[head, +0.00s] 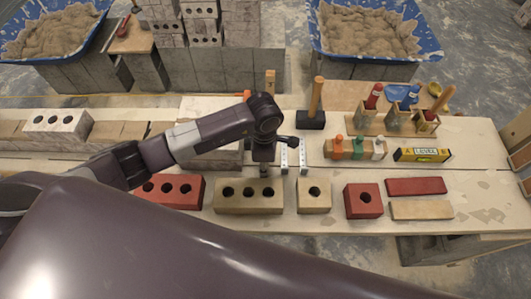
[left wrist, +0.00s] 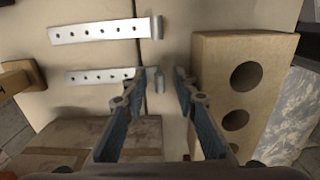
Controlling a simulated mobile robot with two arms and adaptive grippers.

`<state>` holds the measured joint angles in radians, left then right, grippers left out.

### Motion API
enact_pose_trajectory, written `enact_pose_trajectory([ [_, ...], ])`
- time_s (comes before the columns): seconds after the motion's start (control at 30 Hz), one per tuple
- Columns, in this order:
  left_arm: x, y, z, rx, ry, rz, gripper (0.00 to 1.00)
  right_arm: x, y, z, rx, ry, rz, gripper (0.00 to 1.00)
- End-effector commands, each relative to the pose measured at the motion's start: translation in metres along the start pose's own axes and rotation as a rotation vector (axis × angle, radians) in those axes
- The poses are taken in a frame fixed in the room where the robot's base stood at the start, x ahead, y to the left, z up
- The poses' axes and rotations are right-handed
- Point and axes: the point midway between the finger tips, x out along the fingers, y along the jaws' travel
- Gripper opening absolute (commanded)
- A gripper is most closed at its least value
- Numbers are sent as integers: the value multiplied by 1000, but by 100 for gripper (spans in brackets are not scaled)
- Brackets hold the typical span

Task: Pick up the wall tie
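Two wall ties lie on the table as flat grey metal strips with rows of holes and a bent end. In the head view one wall tie (head: 284,158) is just right of my left gripper (head: 264,165), and the other wall tie (head: 303,158) is further right. In the left wrist view the nearer wall tie (left wrist: 95,75) has its bent end between the fingertips of my left gripper (left wrist: 161,78). The fingers are apart with nothing clamped. The far wall tie (left wrist: 100,31) lies beyond the fingertips. My right gripper is not visible.
A tan holed brick (left wrist: 240,60) stands close to the right finger; in the head view it is the long tan brick (head: 234,208). A mallet (head: 311,118), a rack of coloured-handled tools (head: 355,157) and a yellow level (head: 422,155) are right. Mortar tubs (head: 325,45) stand behind.

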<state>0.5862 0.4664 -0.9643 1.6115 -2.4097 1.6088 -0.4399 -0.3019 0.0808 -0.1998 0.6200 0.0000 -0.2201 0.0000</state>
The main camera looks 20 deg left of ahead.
Motion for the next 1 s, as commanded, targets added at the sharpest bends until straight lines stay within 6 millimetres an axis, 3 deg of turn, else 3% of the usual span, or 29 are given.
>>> enact_pose_trajectory([
  [0.3, 0, 0, 0, 0, 0, 0, 0, 0, -2, -3, 0, 3, -2, 40],
  [0.77, -4, 1, 0, 0, -1, 1, 0, 0, -2, -3, 0, 3, -2, 40],
  [1.0, -32, 2, 1, 1, -3, 5, 0, 2, -2, -3, 0, 3, -2, 40],
])
